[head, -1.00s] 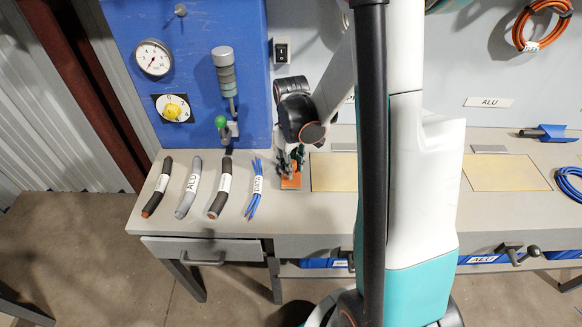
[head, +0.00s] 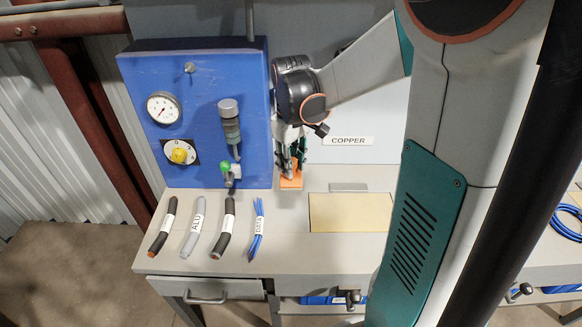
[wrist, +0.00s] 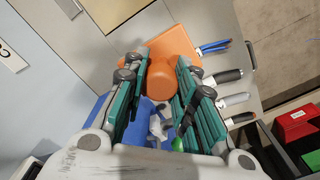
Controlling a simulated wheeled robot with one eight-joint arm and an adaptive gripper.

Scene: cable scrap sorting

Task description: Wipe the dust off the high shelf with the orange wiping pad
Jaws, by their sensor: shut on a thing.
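The orange wiping pad (head: 291,182) is held under my gripper (head: 291,162), just right of the blue panel's lower corner. It appears to be lifted above the bench top. In the wrist view the pad's flat plate (wrist: 182,40) and its round orange knob (wrist: 174,82) show, with the fingers of my gripper (wrist: 160,85) shut around the knob. I cannot make out the high shelf or any dust in these frames.
A blue panel (head: 190,80) with a gauge, a yellow dial and a lever stands close left of my gripper. Several cable pieces (head: 195,237) lie on the bench (head: 290,258). A yellowish mat (head: 350,212) lies to the right, below a COPPER label (head: 348,141).

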